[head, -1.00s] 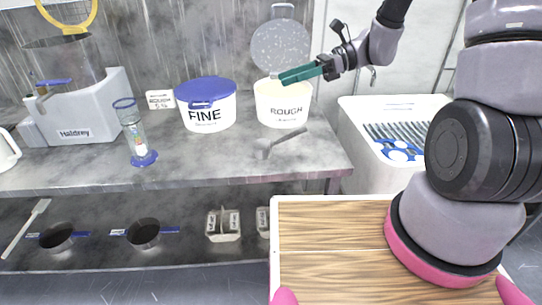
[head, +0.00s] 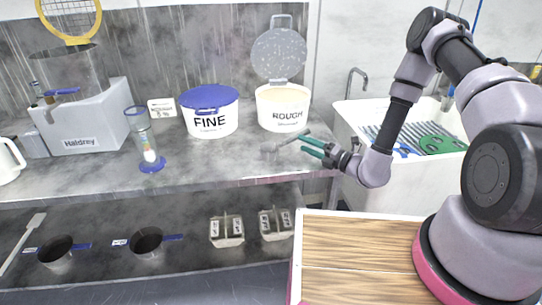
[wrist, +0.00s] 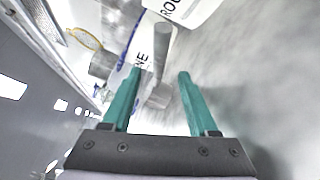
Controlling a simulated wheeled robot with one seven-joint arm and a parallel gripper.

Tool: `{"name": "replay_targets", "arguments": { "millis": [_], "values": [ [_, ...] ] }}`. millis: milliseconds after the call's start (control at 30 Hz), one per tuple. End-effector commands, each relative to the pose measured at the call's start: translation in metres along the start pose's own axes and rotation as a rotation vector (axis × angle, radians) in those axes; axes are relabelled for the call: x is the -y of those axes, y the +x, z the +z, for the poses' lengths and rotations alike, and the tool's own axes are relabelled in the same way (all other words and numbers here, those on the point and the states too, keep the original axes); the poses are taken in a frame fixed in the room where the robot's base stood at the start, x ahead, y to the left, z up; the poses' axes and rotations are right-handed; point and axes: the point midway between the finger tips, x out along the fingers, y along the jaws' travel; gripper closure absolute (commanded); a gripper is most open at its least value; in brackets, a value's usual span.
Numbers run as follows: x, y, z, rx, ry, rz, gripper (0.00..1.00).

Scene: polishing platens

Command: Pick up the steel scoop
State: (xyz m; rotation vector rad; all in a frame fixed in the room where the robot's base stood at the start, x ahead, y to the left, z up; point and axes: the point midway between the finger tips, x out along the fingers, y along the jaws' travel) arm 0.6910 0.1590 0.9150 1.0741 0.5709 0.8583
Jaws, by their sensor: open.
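The steel scoop (head: 271,148) lies on the grey bench in front of the ROUGH tub, a small grey shape with its handle reaching right. My gripper (head: 303,146) is low over the bench at the scoop's right, its green fingers pointing left toward it. In the wrist view the scoop (wrist: 158,97) shows in the gap between the open fingers (wrist: 160,74), its grey shaft extending up the picture. The jaws are open and not closed on it. Whether a finger touches the scoop I cannot tell.
The open ROUGH tub (head: 283,108) and blue-lidded FINE tub (head: 210,122) stand behind the scoop. A blue-based glass timer (head: 148,150) stands left. A white sink (head: 350,115) is at right. A wooden-topped surface (head: 350,255) is in front. Bench between timer and scoop is clear.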

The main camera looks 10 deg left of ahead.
Motion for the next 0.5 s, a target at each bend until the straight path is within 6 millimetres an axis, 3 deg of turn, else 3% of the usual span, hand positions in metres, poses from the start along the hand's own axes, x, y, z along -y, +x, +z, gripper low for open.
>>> {"name": "replay_targets", "arguments": {
  "millis": [100, 367, 500],
  "values": [
    [-0.001, 0.02, 0.0, -0.003, -0.004, 0.003, 0.41],
    [-0.001, 0.042, 0.0, -0.003, -0.004, 0.003, 0.41],
    [-0.002, 0.064, 0.002, -0.004, -0.004, 0.004, 0.41]
  ]
}}
